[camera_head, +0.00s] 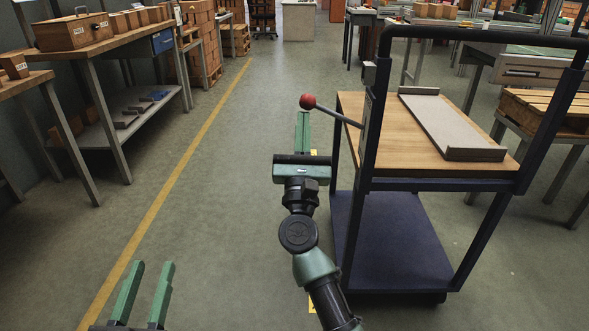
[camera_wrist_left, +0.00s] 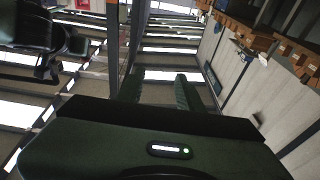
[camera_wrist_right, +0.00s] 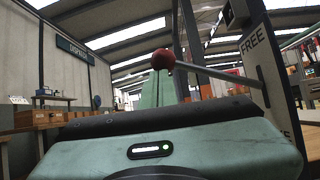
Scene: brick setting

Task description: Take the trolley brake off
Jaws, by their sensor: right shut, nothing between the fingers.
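The trolley (camera_head: 430,180) stands right of centre, with a dark blue frame and a wooden top. Its brake lever (camera_head: 338,117) is a grey rod running from the near left post up and left to a red ball knob (camera_head: 307,101). My right gripper (camera_head: 303,120) is shut and empty, its fingertips just below the knob in the picture; contact cannot be told. In the right wrist view the knob (camera_wrist_right: 163,59) appears by the fingertips, and a plate reading "FREE" (camera_wrist_right: 256,48) is beside the lever. My left gripper (camera_head: 146,290) is open and empty at lower left, far from the trolley.
A grey tray-like board (camera_head: 450,124) lies on the trolley top. A workbench (camera_head: 95,48) with a wooden box lines the left wall. A yellow floor line (camera_head: 185,170) runs along the clear aisle. A table with a pallet (camera_head: 545,108) stands right of the trolley.

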